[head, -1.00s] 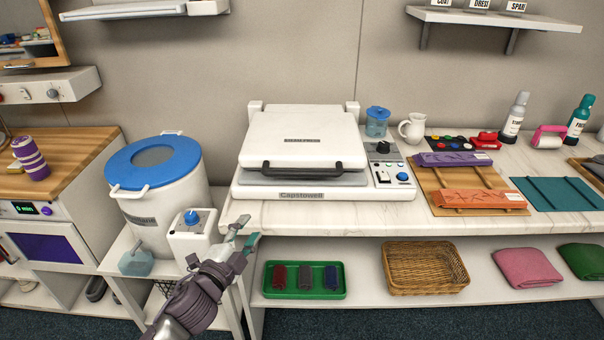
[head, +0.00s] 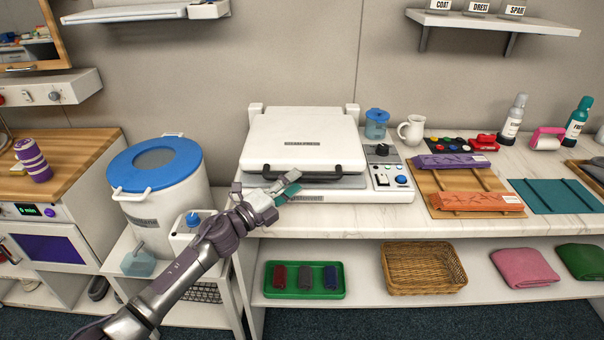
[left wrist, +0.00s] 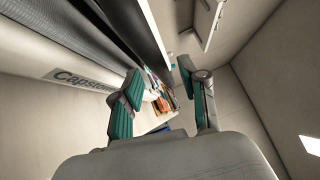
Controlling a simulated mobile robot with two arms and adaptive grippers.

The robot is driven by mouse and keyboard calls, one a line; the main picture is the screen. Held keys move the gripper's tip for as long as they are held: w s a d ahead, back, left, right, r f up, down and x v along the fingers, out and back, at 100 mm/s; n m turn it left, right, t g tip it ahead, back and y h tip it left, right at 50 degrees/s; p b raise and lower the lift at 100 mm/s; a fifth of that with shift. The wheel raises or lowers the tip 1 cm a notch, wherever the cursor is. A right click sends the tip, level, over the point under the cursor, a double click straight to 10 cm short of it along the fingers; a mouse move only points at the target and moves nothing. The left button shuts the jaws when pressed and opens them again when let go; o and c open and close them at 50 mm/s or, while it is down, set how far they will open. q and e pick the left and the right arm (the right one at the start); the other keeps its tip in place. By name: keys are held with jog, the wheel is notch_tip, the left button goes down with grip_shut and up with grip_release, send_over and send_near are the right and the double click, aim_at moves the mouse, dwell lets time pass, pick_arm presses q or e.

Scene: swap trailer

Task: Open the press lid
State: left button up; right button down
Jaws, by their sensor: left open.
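The press (head: 255,190) is a white machine on the marble counter, with a control panel at its right. Its white lid (head: 305,135) looks lowered over the grey plate (head: 335,181). A black handle bar (head: 330,169) runs along the lid's front edge. My left gripper (head: 286,187) is open and empty at the press's front left, just below and in front of the handle's left end. In the left wrist view its two teal-padded fingers (left wrist: 158,98) are spread apart, with the press's front label (left wrist: 80,80) at the left. My right gripper is not in view.
A white tub (head: 160,200) with a blue lid stands left of my arm. A blue-lidded jar (head: 376,124) and white pitcher (head: 412,130) stand right of the press. Wrapped bars lie on a wooden board (head: 433,186). A green tray (head: 334,292) and basket (head: 425,268) sit on the lower shelf.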

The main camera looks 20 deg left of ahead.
aim_at(302, 177)
pick_arm(q)
jog(key=shift+x, duration=1.75)
grip_shut()
